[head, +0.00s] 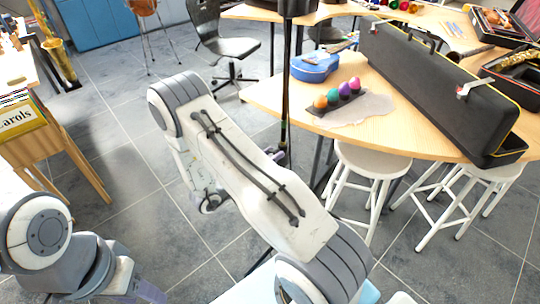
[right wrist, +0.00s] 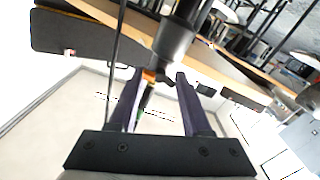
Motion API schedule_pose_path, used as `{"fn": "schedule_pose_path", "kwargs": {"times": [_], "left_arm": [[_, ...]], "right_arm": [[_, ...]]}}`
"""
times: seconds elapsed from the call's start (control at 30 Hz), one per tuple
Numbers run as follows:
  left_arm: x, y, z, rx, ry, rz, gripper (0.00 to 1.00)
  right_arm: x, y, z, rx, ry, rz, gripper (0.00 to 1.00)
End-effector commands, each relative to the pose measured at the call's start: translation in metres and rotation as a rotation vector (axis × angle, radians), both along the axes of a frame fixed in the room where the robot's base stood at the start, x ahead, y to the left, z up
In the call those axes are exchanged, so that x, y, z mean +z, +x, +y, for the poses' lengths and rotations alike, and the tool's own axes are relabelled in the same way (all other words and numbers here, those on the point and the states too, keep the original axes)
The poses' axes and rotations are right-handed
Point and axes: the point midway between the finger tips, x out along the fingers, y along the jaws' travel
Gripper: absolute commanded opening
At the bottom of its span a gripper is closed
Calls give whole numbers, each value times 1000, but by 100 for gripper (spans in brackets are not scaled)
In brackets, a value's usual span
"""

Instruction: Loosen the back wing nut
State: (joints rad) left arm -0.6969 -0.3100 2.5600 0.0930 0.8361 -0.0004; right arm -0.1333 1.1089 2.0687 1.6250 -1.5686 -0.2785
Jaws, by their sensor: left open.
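A black stand with an upright pole (head: 288,85) rises behind my right arm in the head view, its top cut off by the frame. My right gripper (head: 278,155) is mostly hidden behind that arm; only dark purple finger parts show close to the pole. In the right wrist view my right gripper (right wrist: 160,78) has its two purple fingers apart, with a thick black cylindrical part (right wrist: 175,40) just beyond the tips. A small dark piece shows between the tips; I cannot tell whether it is the back wing nut or whether it is touched.
A wooden table (head: 260,95) with a blue ukulele case (head: 314,66), coloured egg shakers (head: 333,96) and a long black case (head: 430,85) stands to the right. White stools (head: 370,160) stand below it. A wooden rack (head: 50,135) is at left. Tiled floor between is open.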

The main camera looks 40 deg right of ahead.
Motion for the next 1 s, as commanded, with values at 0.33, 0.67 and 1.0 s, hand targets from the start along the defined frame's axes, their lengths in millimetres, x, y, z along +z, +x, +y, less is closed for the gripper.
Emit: {"fn": "schedule_pose_path", "kwargs": {"times": [0.33,0.67,1.0], "left_arm": [[9,0,0,0,0,0,50],[34,0,0,0,0,0,50],[54,0,0,0,0,0,50]], "right_arm": [[2,-1,0,-3,-7,76,0],[3,-1,0,-2,-26,329,0],[2,-1,0,-3,-52,651,0]]}}
